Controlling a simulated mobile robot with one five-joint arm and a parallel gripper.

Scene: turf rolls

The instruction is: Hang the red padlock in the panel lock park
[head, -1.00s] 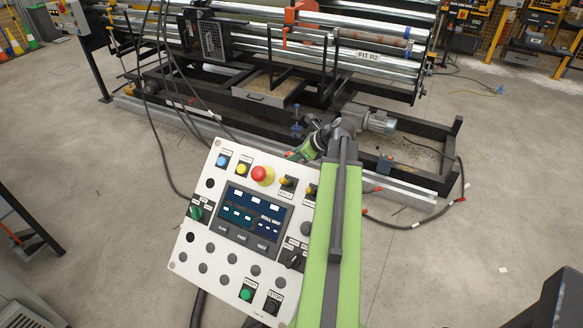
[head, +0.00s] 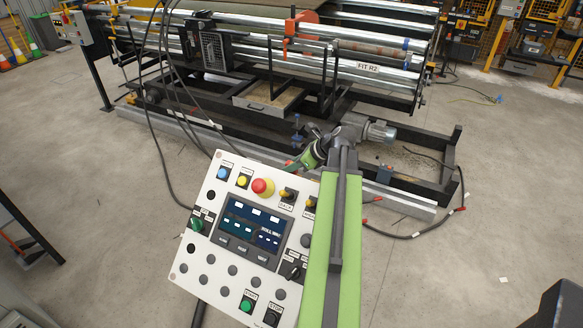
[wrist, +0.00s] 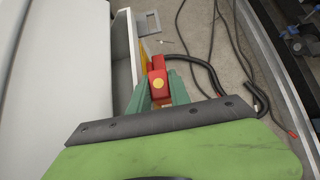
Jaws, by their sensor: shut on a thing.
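The red padlock (wrist: 158,66) is between the green fingers of my gripper (wrist: 160,90) in the wrist view. The gripper is shut on it. A round brass-coloured spot shows on its near face; its shackle cannot be made out. In the head view my gripper (head: 298,166) is behind the top right edge of the white control panel (head: 185,255), and the padlock is not clear there. I cannot tell whether the padlock touches anything.
The panel carries a screen, several buttons and a red emergency stop (head: 262,187). Black cables (head: 163,130) hang left of it. The roller machine (head: 370,67) with a low frame stands behind. Cables (head: 425,228) lie on the floor at right. Open floor lies at far left.

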